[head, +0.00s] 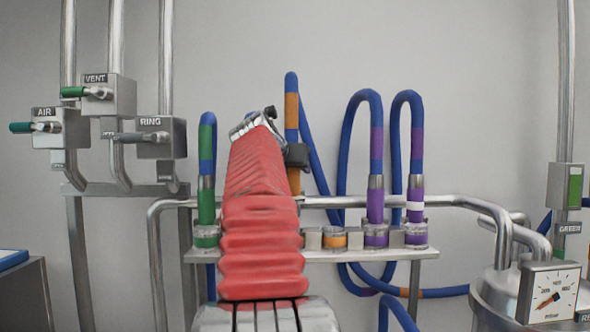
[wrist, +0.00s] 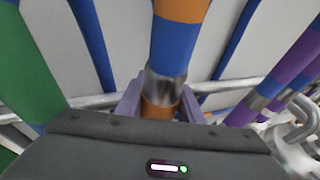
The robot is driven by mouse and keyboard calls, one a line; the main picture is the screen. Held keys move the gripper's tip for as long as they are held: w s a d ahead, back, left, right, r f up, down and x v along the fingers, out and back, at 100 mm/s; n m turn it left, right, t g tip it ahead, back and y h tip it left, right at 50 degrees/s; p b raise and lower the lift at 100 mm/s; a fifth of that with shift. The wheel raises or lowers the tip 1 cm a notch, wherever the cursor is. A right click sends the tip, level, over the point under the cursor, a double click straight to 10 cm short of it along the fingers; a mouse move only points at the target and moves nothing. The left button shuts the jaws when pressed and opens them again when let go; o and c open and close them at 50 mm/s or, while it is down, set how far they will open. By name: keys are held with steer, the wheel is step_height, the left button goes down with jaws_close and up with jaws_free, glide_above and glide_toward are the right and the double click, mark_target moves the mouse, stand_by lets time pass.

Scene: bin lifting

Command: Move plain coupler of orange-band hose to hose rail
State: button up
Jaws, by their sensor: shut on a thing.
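The orange-band hose (head: 291,84) is blue with an orange band and rises in an arch above the rail. Its orange coupler (head: 294,182) hangs upright, clear above the hose rail (head: 350,255), partly hidden by my arm. My gripper (head: 297,156) is at this coupler. In the wrist view, the lavender fingers of my gripper (wrist: 160,108) are shut on the coupler (wrist: 157,110), just below its silver collar. An orange-ringed socket (head: 334,238) on the rail is empty. The rail part behind my red sleeve is hidden.
A green-band hose (head: 207,145) stands left of my arm. Two purple-band hoses (head: 376,150) stand in sockets to the right; the rightmost coupler has a white ring. A horizontal pipe (head: 450,201) runs behind. Valves are at left, a gauge tank (head: 550,292) at right.

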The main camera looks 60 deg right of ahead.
steer(key=shift+f, duration=1.6)
steer(key=shift+f, duration=2.15)
stand_by(1.2)
steer(key=o, duration=1.4)
steer(key=shift+c, duration=0.2)
steer(key=shift+f, duration=0.1)
